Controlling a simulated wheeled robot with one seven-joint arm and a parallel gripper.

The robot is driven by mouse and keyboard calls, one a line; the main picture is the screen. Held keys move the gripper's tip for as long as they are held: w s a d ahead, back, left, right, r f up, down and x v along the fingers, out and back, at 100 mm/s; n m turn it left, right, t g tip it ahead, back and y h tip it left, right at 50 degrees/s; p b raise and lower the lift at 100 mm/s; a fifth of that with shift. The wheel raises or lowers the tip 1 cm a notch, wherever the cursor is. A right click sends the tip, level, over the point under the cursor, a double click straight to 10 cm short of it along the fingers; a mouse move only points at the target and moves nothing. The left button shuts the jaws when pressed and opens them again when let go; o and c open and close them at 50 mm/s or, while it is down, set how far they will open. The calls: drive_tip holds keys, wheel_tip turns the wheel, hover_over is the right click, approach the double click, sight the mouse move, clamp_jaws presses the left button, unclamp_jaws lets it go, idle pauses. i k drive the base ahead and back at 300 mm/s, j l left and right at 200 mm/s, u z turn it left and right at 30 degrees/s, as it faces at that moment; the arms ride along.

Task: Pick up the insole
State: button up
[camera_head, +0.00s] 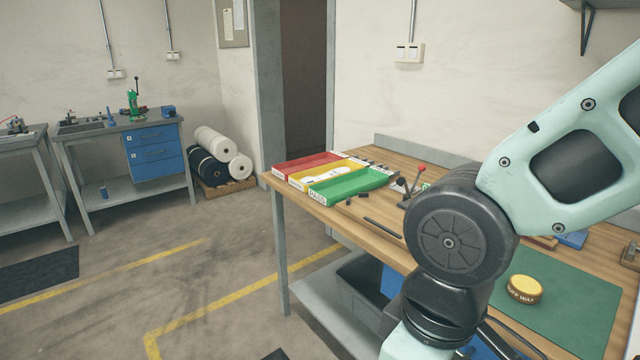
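A pale, white flat shape (335,170), which looks like an insole, lies in the yellow tray (297,180) on the wooden workbench. It is small in the picture, so its exact outline and whether it is one piece are hard to tell. The yellow tray sits between a red tray (305,162) and a green tray (352,183) with a white label on its front. My gripper is not in view; only the bent links of my arm show, covering the middle right of the bench.
A yellow-lidded wax tin (524,289) stands on a green mat (585,305). A red-knobbed lever (421,169) and small dark tools lie near the trays. A dark bin (362,290) is below the bench (300,205). The floor at left is open, with yellow lines.

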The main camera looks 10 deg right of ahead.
sight(307, 180)
drive_tip(key=i+j, duration=0.3)
drive_tip(key=i, duration=0.3)
drive_tip(key=i+j+z, duration=0.1)
drive_tip(key=i+j, duration=0.2)
drive_tip(key=i, duration=0.25)
drive_tip(key=i+j, duration=0.4)
drive_tip(key=i, duration=0.15)
drive_tip(key=i+j+z, duration=0.1)
drive_tip(key=i+j, duration=0.25)
drive_tip(key=i, duration=0.25)
